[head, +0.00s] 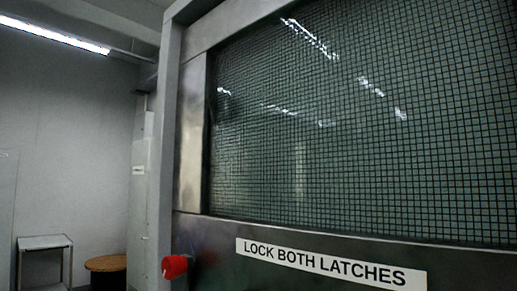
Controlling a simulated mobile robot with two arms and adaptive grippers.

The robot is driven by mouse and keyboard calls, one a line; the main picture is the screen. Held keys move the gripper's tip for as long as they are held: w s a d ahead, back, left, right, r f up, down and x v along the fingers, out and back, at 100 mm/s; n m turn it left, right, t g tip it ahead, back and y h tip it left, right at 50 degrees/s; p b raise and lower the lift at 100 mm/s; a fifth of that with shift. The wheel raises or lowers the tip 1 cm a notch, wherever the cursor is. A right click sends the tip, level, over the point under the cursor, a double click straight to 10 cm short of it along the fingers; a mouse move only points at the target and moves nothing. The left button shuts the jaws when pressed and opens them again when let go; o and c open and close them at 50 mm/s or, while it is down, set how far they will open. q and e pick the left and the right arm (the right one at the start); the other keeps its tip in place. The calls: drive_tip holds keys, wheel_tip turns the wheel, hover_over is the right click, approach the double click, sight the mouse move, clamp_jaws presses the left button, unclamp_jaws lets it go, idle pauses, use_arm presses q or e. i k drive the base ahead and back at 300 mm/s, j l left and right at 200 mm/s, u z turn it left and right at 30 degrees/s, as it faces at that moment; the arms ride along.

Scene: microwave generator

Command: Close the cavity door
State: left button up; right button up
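The cavity door (215,230) fills the centre and right of the head view. It has a metal frame around a large dark window (360,120) with a wire mesh. A white label (330,263) reading "LOCK BOTH LATCHES" is on the lower frame. A red knob or handle end (176,266) shows at the lower left of the door. I cannot tell whether the door is fully shut, as its right and lower edges are out of view. Neither of my grippers is in view.
A grey upright post (164,130) stands along the door's left side. At the lower left are a small metal table (45,242) and a round brown-topped object (106,263). A grey cabinet or panel (141,190) stands behind. Floor space is barely visible.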

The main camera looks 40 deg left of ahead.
sight(229, 253)
drive_tip(key=i+j+u, duration=0.1)
drive_tip(key=u, duration=1)
